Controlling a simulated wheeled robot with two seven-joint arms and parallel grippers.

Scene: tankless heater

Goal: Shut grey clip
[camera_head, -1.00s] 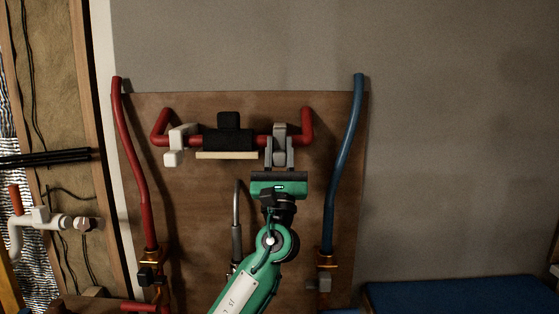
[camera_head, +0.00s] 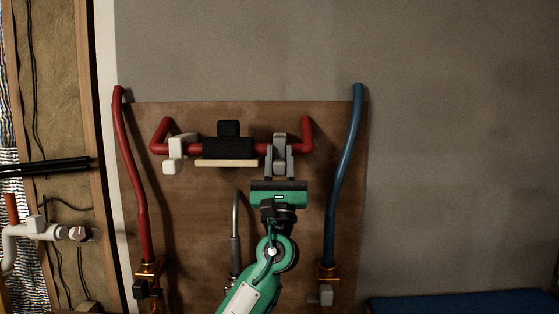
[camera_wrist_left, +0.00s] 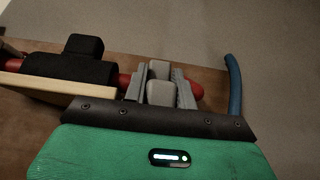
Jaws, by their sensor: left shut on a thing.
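The grey clip (camera_head: 279,152) sits around the right part of a red pipe (camera_head: 306,136) on the brown board. In the left wrist view the grey clip (camera_wrist_left: 161,88) lies just past the gripper's dark edge. My left gripper (camera_head: 279,174) comes up from below, its grey fingers on both sides of the clip's lower part. It is shut on the grey clip; the fingers (camera_wrist_left: 160,96) flank it in the left wrist view. Whether the clip is fully closed is hard to tell. My right gripper is not in view.
A black sleeve (camera_head: 228,148) with a pale strip (camera_head: 226,163) below it is on the same pipe. A white clip (camera_head: 179,147) is at the pipe's left. A red hose (camera_head: 138,190) and a blue hose (camera_head: 342,175) flank the board (camera_head: 190,220). The grey wall right of it is clear.

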